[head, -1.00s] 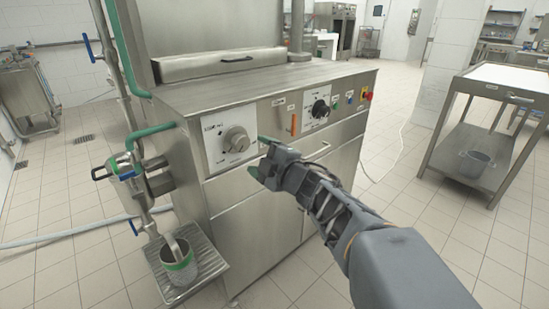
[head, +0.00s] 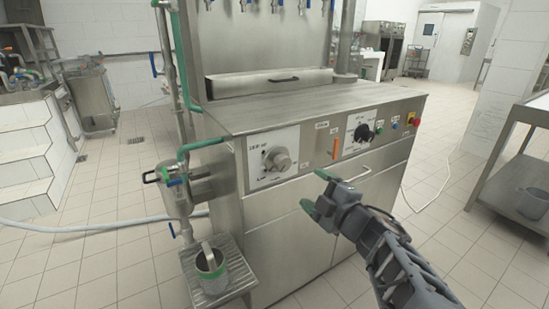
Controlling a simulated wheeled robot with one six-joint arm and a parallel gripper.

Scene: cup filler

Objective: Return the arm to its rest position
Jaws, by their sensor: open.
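My gripper (head: 314,190) is open and empty, with green fingertips. It is in front of the steel filling machine (head: 330,230), below and to the right of the large grey dial (head: 278,160), and appears apart from it. My arm reaches in from the lower right. A metal cup with a green band (head: 211,272) stands on the ribbed drip tray (head: 240,273) at the machine's lower left, under the filling pipe.
A steel trolley (head: 508,192) with a grey bucket (head: 532,203) stands at the right. A white hose (head: 75,228) lies on the floor at the left. White steps (head: 25,170) are at the far left.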

